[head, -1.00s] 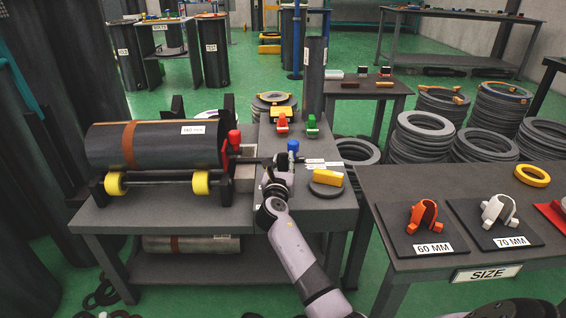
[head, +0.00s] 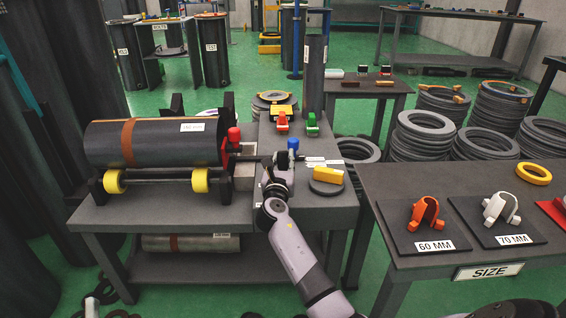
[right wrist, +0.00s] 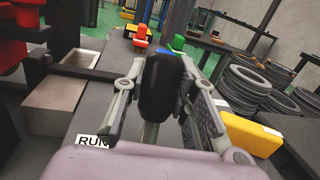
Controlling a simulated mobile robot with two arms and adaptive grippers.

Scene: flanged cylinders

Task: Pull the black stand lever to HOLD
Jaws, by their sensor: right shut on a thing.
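My right gripper (head: 277,164) is over the grey bench in the head view. In the right wrist view its fingers (right wrist: 158,92) stand on either side of the black lever's thick rounded handle (right wrist: 163,85) and are shut on it. The lever's thin shaft shows below the handle, and its base is hidden. A white RUN label (right wrist: 92,141) lies on the bench to the left of the lever. I cannot make out a HOLD label.
A dark cylinder (head: 170,145) rests on yellow rollers left of the gripper, near a red knob (head: 234,136). A blue knob (head: 293,145), a yellow block (head: 322,174) and red and green pieces are close by. The SIZE table (head: 390,185) stands at right.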

